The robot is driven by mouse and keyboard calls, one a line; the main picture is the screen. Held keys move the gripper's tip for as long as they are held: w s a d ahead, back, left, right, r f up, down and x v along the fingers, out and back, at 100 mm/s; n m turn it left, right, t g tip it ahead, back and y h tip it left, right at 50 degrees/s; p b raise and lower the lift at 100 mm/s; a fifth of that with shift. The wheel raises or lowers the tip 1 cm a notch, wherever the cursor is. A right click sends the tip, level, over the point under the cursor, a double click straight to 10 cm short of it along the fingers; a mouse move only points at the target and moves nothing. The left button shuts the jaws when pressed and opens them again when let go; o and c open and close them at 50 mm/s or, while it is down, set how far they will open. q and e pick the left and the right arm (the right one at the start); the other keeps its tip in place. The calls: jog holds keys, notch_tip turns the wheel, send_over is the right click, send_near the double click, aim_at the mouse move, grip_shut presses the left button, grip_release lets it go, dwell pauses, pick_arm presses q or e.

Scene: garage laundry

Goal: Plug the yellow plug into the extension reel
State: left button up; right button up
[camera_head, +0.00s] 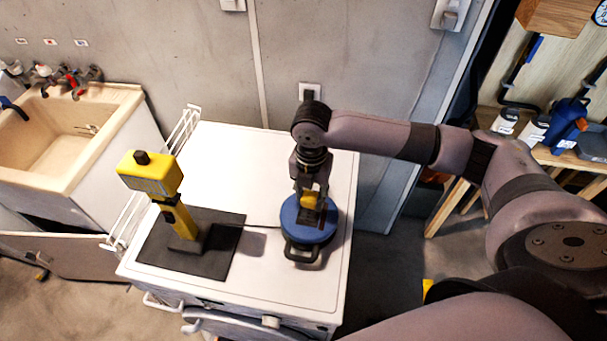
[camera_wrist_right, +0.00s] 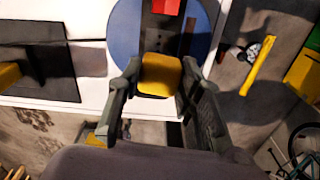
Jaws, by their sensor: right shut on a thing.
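The yellow plug (camera_wrist_right: 161,76) is between the fingers of my right gripper (camera_wrist_right: 158,85), which is shut on it. In the head view the right gripper (camera_head: 310,204) points down over the blue extension reel (camera_head: 328,229) on the white worktop, and the yellow plug (camera_head: 309,199) shows at its fingers. In the right wrist view the reel's blue disc (camera_wrist_right: 125,33) lies behind the plug, with a dark central strip and a red part at the top. I cannot tell whether the plug touches the reel. My left gripper is not in view.
A yellow device on a stand (camera_head: 150,174) is on a black mat (camera_head: 220,255) left of the reel. A wire rack (camera_head: 130,215) and a sink (camera_head: 70,135) are further left. The worktop's back part (camera_head: 235,160) is clear. A workbench with tools (camera_head: 560,155) is at right.

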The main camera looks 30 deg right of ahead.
jog(key=shift+w+d+r+n, duration=0.15)
jog(key=shift+w+r+n, duration=0.15)
jog(key=shift+w+n, duration=0.15)
jog(key=shift+s, duration=0.15)
notch_tip(320, 180, down, 6)
jog(key=b, duration=0.6)
jog(key=shift+r, duration=0.1)
jog(key=shift+r, duration=0.1)
dwell(0.6)
jog(key=shift+p, duration=0.4)
dwell(0.7)
